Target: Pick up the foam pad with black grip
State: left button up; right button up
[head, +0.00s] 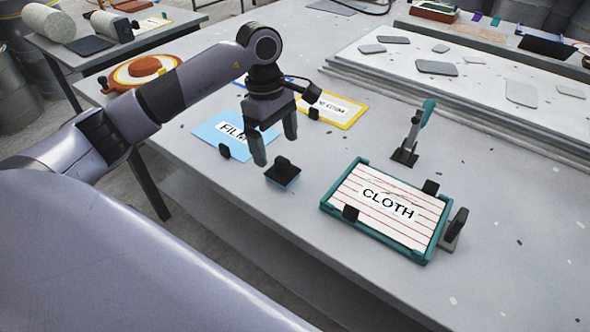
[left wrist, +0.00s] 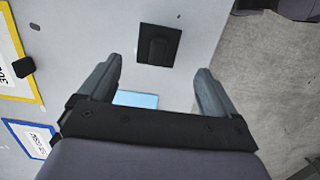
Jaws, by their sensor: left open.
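The foam pad (head: 284,181) is a small dark square with a blue edge and an upright black grip (head: 283,163). It lies on the table near the near-left edge. In the left wrist view the pad (left wrist: 146,57) looks black and lies just beyond the fingertips, with its grip (left wrist: 158,49) on top. My left gripper (head: 275,150) points down and is open and empty. Its fingers in the left wrist view (left wrist: 160,68) are spread apart, with the pad ahead of the gap between them. My right gripper is not in view.
A light blue FILM sheet (head: 210,133) lies left of the pad, and a yellow-bordered card (head: 355,117) behind. A teal-framed CLOTH tray (head: 336,210) stands to the right. A teal-handled tool (head: 425,112) stands upright on a black base. Table between pad and tray is clear.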

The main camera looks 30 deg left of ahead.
aim_at(282, 159)
pick_arm(q)
jog(key=f, duration=0.2)
jog(key=d+f, duration=0.1)
jog(key=f, duration=0.1)
jog(key=f+p, duration=0.1)
jog(key=f, duration=0.1)
jog(key=shift+w+d+f, duration=0.1)
jog(key=shift+d+f, duration=0.15)
jog(key=shift+f, duration=0.1)
jog(key=c, duration=1.2)
